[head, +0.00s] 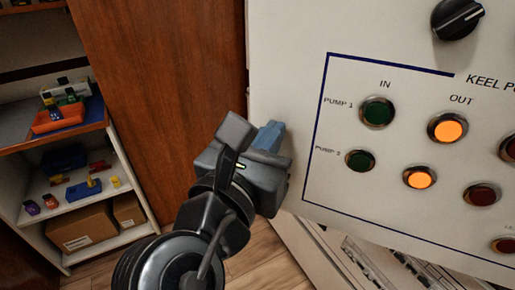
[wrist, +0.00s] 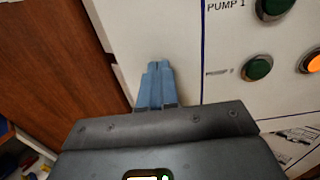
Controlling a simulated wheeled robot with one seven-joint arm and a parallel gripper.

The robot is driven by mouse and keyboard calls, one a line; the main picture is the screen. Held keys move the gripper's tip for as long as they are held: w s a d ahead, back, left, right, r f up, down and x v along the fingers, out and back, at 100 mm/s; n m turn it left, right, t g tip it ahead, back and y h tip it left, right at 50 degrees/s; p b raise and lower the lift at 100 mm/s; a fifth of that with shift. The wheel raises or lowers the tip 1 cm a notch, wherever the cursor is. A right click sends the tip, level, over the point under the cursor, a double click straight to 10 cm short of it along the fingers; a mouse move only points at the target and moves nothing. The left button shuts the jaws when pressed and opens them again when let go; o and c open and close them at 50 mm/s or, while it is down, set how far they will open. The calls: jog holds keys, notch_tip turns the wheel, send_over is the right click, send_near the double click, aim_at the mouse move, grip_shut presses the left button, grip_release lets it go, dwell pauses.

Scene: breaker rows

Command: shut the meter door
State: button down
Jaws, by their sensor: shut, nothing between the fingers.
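I cannot pick out a meter door for certain in either view. A large pale panel (head: 300,60) with round buttons and a dark blue outline fills the right of the head view. It also shows in the wrist view (wrist: 150,30). My gripper (head: 270,135) is shut and empty, with its blue fingers side by side at the panel's left edge. In the wrist view the fingertips (wrist: 158,68) lie over the pale strip left of the blue line. I cannot tell whether they touch the panel.
The panel bears green buttons (head: 377,112), lit orange buttons (head: 448,128) and a black knob (head: 458,18). Below it is a pale front with dark slots (head: 370,265). A brown wooden surface (head: 150,80) stands left. Shelves (head: 85,205) at far left hold boxes and small coloured parts.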

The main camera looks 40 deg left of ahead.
jog(key=shift+w, duration=0.3)
jog(key=shift+a, duration=0.1)
